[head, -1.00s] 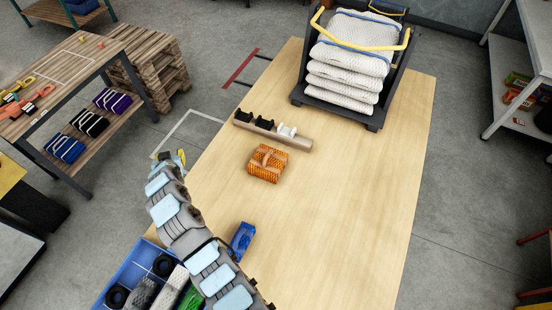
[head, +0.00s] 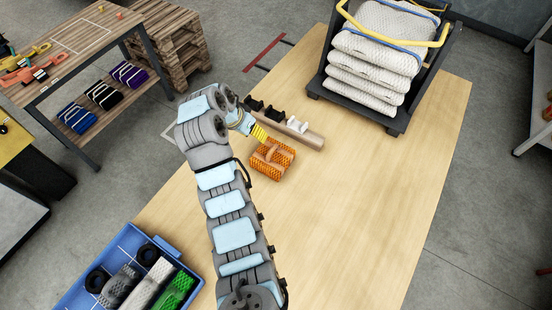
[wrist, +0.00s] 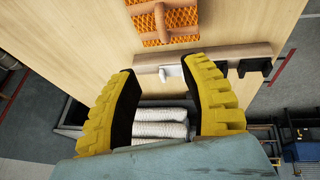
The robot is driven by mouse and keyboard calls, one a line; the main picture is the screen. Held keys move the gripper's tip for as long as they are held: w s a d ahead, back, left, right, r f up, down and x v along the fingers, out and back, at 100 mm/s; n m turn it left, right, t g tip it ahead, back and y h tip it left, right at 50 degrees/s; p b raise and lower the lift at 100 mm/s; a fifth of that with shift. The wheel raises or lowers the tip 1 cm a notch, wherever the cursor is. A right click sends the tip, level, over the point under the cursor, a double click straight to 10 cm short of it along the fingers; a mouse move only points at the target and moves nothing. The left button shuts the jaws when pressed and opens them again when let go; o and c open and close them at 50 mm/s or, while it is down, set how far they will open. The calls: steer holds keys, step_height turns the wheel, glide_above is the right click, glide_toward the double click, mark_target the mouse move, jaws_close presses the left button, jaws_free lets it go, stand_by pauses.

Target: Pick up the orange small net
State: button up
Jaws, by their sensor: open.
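The orange small net (head: 272,160) is a folded orange mesh bundle with a tan strap and handle, lying on the wooden table. In the wrist view the orange net (wrist: 165,18) shows at the top edge, partly cut off. My gripper (head: 259,133) is just behind the net in the head view, with one yellow finger close to its far upper edge. Whether it touches cannot be told there. In the wrist view my gripper (wrist: 160,68) has its two yellow, black-lined fingers spread apart with nothing between them, and the net lies beyond the fingertips.
A wooden bar (head: 302,134) with black and white hooks lies just behind the net. A dark rack (head: 398,122) of stacked white nets stands at the far end. A blue crate (head: 193,262) with rolled nets is at the near left. The table's right side is clear.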

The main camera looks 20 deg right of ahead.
step_height(320, 180, down, 2)
steer(key=b, duration=0.2)
steer(key=p, duration=0.2)
glide_above(272, 149)
steer(key=a, duration=0.2)
steer(key=f, duration=0.6)
steer(key=shift+s+a+f, duration=0.2)
steer(key=shift+s+f, duration=0.2)
steer(key=shift+w+x, duration=0.1)
steer(key=shift+x, duration=1.05)
steer(key=shift+w+x, duration=0.15)
steer(key=shift+x, duration=2.05)
steer(key=shift+a, duration=0.15)
jaws_close()
